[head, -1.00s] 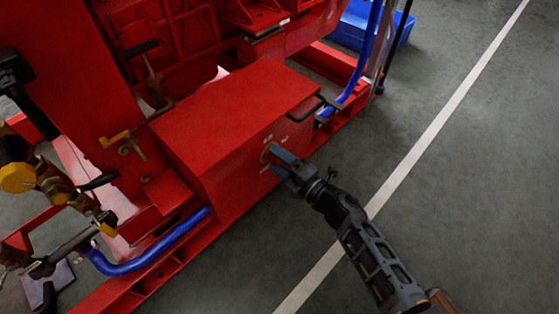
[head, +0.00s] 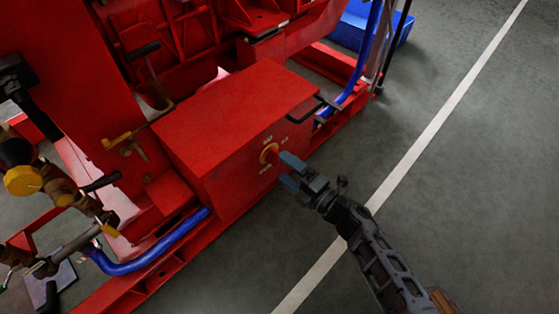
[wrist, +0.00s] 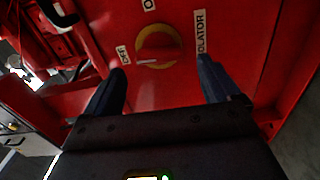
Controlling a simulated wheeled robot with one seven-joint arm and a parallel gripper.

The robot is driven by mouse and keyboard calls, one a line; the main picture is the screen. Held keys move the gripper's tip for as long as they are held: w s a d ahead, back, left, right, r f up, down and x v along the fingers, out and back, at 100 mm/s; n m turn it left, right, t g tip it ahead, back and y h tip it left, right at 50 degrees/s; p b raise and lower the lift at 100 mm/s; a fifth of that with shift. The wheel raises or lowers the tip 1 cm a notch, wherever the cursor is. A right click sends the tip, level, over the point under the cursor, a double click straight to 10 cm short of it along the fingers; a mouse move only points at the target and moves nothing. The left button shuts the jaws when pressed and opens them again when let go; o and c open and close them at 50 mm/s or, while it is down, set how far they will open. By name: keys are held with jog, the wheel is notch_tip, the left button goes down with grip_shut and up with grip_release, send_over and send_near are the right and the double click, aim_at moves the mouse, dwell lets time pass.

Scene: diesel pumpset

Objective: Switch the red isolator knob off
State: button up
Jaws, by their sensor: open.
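The red isolator knob (head: 271,151) sits on a yellow ring on the side face of the red box (head: 237,120). In the wrist view the knob (wrist: 158,42) is ahead of the fingers, with a white mark at its lower left, on the side near the OFF label (wrist: 122,55). An ISOLATOR label (wrist: 200,32) is at its right. My gripper (head: 288,172) is open and empty, a little out from the knob at lower right. Its fingers (wrist: 161,70) stand wide apart, either side of the knob in the picture, apparently not touching it.
A black handle (head: 306,110) sticks out near the knob. A blue hose (head: 150,262) runs along the frame at lower left. A blue bin (head: 358,25) stands at the back. The grey floor (head: 450,180) to the right is clear.

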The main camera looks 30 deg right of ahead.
aim_at(275, 158)
jog(key=shift+p+v, duration=0.4)
jog(key=shift+v, duration=1.55)
jog(key=shift+r+m, duration=0.1)
jog(key=shift+m, duration=0.2)
jog(key=shift+c, duration=1.4)
jog(key=shift+m+p, duration=0.35)
jog(key=shift+m, duration=0.25)
jog(key=shift+c, duration=0.8)
jog(key=m+p, duration=0.1)
jog(key=m, duration=0.2)
jog(key=m+p, duration=0.1)
jog(key=m, duration=0.3)
jog(key=shift+s+d+r, duration=0.15)
jog(key=shift+s+r, duration=0.05)
jog(key=c, duration=0.5)
jog(key=m+p, duration=0.1)
jog(key=m, duration=0.3)
jog(key=shift+d+m, duration=0.15)
jog(key=shift+m, duration=0.25)
jog(key=shift+w+a+m+b, duration=0.3)
jog(key=shift+w+m, duration=0.55)
jog(key=shift+w, duration=0.35)
jog(key=shift+w+a+m+b, duration=0.2)
jog(key=shift+w+a+m, duration=0.25)
jog(key=shift+w+m, duration=0.55)
jog(key=shift+w+a+m+b, duration=0.3)
jog(key=shift+w+m, duration=0.35)
jog(key=shift+w, duration=0.7)
